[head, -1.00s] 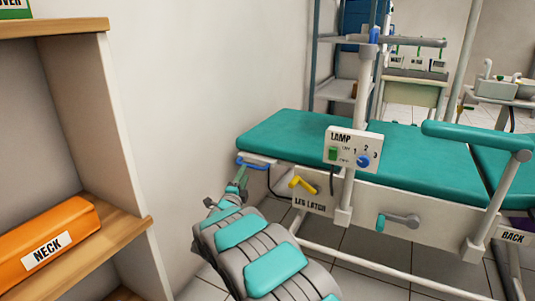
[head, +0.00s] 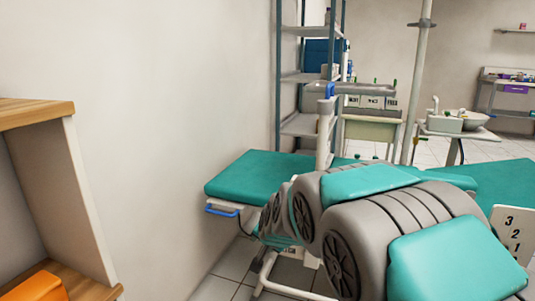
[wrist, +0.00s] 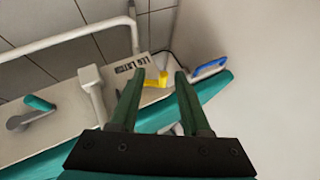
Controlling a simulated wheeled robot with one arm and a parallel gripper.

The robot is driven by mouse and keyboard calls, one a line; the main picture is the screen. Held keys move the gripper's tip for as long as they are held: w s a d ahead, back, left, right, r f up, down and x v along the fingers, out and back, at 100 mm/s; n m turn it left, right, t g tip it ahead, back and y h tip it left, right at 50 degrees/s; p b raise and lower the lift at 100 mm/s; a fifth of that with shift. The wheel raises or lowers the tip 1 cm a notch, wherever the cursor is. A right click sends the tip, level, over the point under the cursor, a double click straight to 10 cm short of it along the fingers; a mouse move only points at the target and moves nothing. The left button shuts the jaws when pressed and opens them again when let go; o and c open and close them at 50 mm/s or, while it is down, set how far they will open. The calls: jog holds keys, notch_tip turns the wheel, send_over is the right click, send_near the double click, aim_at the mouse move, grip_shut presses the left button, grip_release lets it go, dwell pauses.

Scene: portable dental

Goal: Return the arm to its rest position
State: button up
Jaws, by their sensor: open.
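My arm, grey with teal pads, fills the lower right of the head view and covers the middle of the teal dental chair (head: 245,178). My gripper is hidden behind the arm there. In the wrist view my gripper (wrist: 160,78) is open, with two dark green fingers apart and nothing between them. Beyond the fingertips are the yellow leg latch handle (wrist: 158,81) and its "LEG LATCH" label (wrist: 130,66). A blue handle (wrist: 209,68) lies to the right of the fingers. I cannot tell whether the fingers touch the chair.
A wooden shelf unit (head: 40,112) with an orange case (head: 36,287) stands at the left. A tall metal rack (head: 279,75) and a sink unit (head: 445,123) stand behind the chair. A numbered panel (head: 509,232) is at the right edge. Tiled floor (head: 235,272) shows at lower middle.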

jog(key=s+d+n+g+p, duration=0.1)
jog(key=s+d, duration=0.4)
jog(key=s, duration=0.9)
jog(key=s+d+r+n+g+h+p, duration=0.1)
jog(key=s+d+g, duration=0.4)
jog(key=s, duration=0.8)
jog(key=s+d+r+n+g+h+p, duration=0.1)
jog(key=s+d, duration=0.5)
jog(key=s, duration=0.8)
jog(key=n+g+p, duration=0.1)
jog(key=n+g, duration=0.1)
jog(key=shift+s+d+n+g, duration=0.15)
jog(key=shift+s+n+g, duration=0.2)
jog(key=shift+n+g, duration=0.05)
jog(key=shift+r, duration=0.1)
